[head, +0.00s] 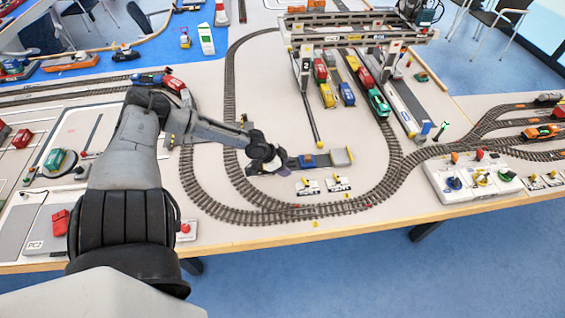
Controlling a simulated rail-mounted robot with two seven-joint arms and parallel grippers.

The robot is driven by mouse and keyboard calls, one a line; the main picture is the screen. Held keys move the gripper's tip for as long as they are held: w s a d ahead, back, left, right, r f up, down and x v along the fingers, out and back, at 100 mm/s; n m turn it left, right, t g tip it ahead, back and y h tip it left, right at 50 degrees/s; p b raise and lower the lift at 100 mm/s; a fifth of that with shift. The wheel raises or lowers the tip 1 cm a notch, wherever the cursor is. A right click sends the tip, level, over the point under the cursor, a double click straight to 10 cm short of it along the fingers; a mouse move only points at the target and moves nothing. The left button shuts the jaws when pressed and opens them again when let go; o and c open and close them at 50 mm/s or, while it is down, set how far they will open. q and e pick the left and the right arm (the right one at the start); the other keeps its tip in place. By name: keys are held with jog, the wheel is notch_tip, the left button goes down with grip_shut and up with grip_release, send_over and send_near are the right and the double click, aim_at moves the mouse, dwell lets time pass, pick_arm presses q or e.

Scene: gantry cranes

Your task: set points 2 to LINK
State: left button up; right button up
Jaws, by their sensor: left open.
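A white control box (472,182) with blue, yellow and red knobs stands near the table's front edge at the right. I cannot read which knob or lever belongs to points 2. Two small white label plates (322,187) lie inside the track loop, their text too small to read surely. My left gripper (279,164) is open over the inside of the loop, behind these plates and well left of the control box. My wrist partly hides its fingers. My right gripper is out of view.
Curved track (385,185) rings the plates and branches to the right. A grey gantry crane (345,28) spans coloured wagons at the back. A grey flat piece with a blue block (308,160) lies beside my left gripper. An orange engine (540,132) stands far right.

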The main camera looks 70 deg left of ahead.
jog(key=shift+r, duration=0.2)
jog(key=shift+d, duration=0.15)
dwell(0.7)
